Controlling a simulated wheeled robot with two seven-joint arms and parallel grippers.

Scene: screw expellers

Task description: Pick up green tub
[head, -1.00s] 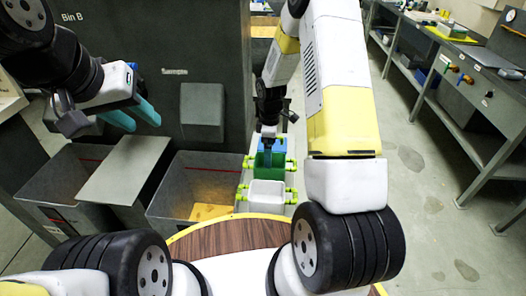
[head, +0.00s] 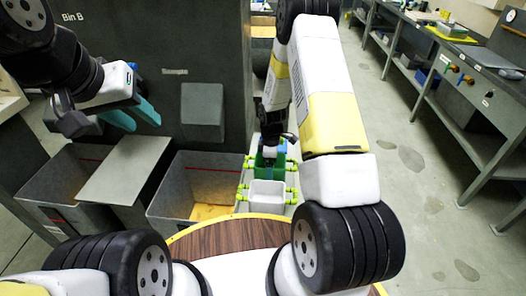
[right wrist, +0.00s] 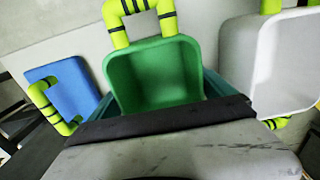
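The green tub (head: 267,162) stands between the blue tub and the white tub on the pale stand at the centre of the head view. In the right wrist view the green tub (right wrist: 158,75) appears empty, with a yellow-green, black-banded handle at its top. My right gripper (head: 270,150) is down at the green tub, pointing downward. In the right wrist view its teal fingers are spread, one on each side of the tub; I cannot tell whether they touch it. My left gripper (head: 132,116) is open and empty, raised at the upper left.
The white tub (head: 267,194) is on the near side and the blue tub (right wrist: 62,90) on the far side, both close to my right gripper. A grey open bin (head: 172,197) stands left of the stand. Workbenches (head: 480,100) line the right; the floor there is clear.

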